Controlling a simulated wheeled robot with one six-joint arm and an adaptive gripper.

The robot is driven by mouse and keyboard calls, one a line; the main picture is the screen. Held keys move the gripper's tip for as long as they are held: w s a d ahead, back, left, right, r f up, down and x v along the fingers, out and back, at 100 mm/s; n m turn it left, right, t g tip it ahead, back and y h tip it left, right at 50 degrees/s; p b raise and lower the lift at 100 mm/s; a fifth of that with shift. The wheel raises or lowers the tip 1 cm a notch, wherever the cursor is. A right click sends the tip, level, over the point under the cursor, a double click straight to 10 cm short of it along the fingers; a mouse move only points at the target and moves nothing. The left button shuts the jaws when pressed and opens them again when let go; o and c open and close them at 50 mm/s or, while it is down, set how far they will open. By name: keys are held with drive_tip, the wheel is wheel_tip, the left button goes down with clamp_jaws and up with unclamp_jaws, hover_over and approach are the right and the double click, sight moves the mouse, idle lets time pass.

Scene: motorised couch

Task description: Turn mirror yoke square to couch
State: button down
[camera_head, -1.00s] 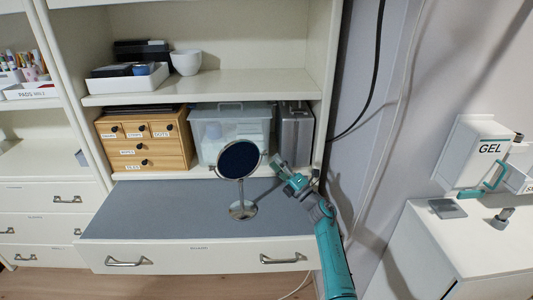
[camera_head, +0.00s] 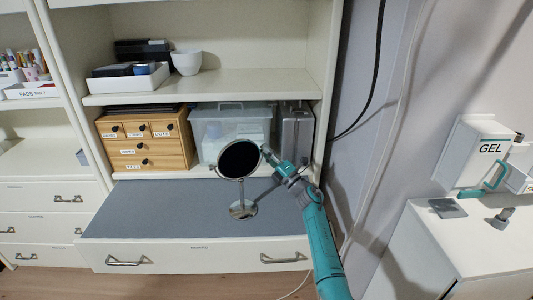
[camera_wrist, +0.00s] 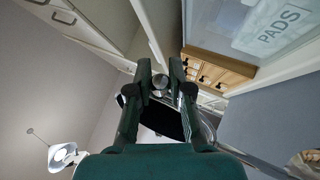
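The round mirror (camera_head: 239,159) stands upright on a thin stem with a round metal base (camera_head: 243,210), on the grey top of the pulled-out drawer. Its dark face is towards the head camera. My gripper (camera_head: 267,151) is at the mirror's right edge, at the yoke side. In the wrist view, my gripper's fingers (camera_wrist: 160,68) are apart, with a round metal knob (camera_wrist: 160,83) between them. I cannot tell whether they touch it. The dark mirror disc (camera_wrist: 163,120) shows behind the fingers, partly hidden by them.
A wooden drawer box (camera_head: 147,142), a clear lidded bin (camera_head: 219,124) and a grey case (camera_head: 297,134) stand behind the mirror. The grey drawer top (camera_head: 150,205) is clear left of the mirror. A white cabinet (camera_head: 465,240) stands at the right.

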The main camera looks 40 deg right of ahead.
drive_tip(key=s+m+h, duration=0.1)
drive_tip(key=h, duration=0.1)
drive_tip(key=s+m+h, duration=0.1)
drive_tip(key=h, duration=0.1)
drive_tip(key=s+a+m+h, duration=0.1)
drive_tip(key=h, duration=0.2)
drive_tip(key=shift+s+a+f+m, duration=0.1)
drive_tip(key=shift+s+m, duration=0.1)
drive_tip(key=shift+m, duration=0.1)
drive_tip(key=shift+s+a, duration=0.1)
drive_tip(key=shift+s+a, duration=0.1)
drive_tip(key=shift+s, duration=0.05)
idle(0.7)
drive_tip(key=shift+s, duration=0.15)
drive_tip(key=c, duration=1.1)
unclamp_jaws()
